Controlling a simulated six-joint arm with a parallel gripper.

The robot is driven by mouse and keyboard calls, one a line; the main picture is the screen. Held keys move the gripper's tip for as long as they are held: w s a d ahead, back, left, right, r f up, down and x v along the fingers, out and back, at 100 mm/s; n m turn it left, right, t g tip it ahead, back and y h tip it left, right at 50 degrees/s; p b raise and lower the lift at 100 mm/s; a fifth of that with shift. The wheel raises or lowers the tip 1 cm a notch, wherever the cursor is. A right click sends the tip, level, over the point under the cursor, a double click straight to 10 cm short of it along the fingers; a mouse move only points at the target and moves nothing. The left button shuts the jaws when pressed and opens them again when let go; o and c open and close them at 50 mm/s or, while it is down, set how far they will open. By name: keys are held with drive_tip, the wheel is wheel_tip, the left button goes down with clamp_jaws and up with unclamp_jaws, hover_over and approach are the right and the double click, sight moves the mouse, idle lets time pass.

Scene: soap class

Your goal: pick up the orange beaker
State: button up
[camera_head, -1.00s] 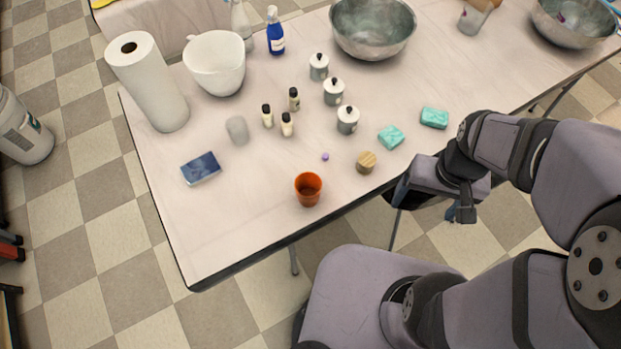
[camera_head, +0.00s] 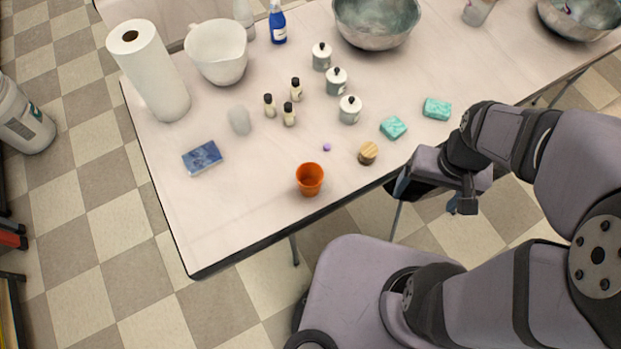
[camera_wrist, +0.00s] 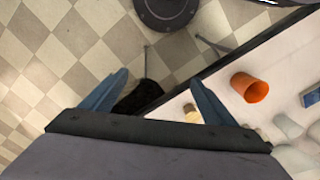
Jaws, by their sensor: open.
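The orange beaker (camera_head: 310,180) stands upright near the front edge of the table (camera_head: 232,232), with its open mouth up. In the wrist view the orange beaker (camera_wrist: 249,87) shows to the right of the right finger, apart from it. My gripper (camera_head: 432,204) is beyond the table's front edge, to the right of the beaker and clear of it. In the wrist view my gripper (camera_wrist: 158,88) has its two blue-grey fingers spread wide with nothing between them.
A blue box (camera_head: 202,158) lies left. Small bottles (camera_head: 289,115) and white lidded jars (camera_head: 349,110) stand behind.

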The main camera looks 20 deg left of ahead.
drive_tip(key=shift+c, duration=0.9)
